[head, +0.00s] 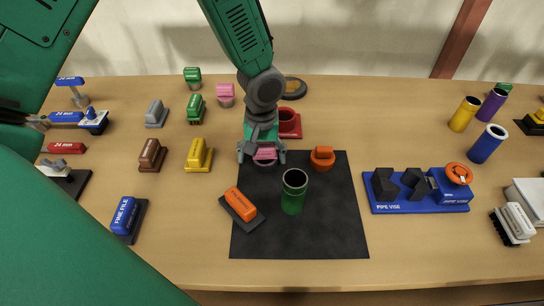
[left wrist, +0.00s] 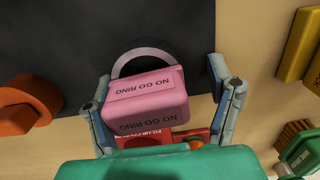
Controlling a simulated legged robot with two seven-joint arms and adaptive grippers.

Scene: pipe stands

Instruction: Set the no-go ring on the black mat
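The no-go ring has a pink labelled handle (head: 265,153) and a grey ring, which lies flat at the far left edge of the black mat (head: 340,225). In the left wrist view its handle (left wrist: 146,98) faces me and the grey ring (left wrist: 140,52) rests against the black mat (left wrist: 60,45). My left gripper (head: 262,157) is around the handle, one finger on each side. In the left wrist view a clear gap shows between the handle and the right-hand finger of the left gripper (left wrist: 165,100). My right gripper is not in view.
A green cylinder (head: 294,192), an orange-handled block (head: 240,204) and an orange gauge (head: 322,158) are on the mat. A red stand (head: 290,124) is just behind it. A blue pipe vise (head: 420,192) stands to the right. The mat's front is clear.

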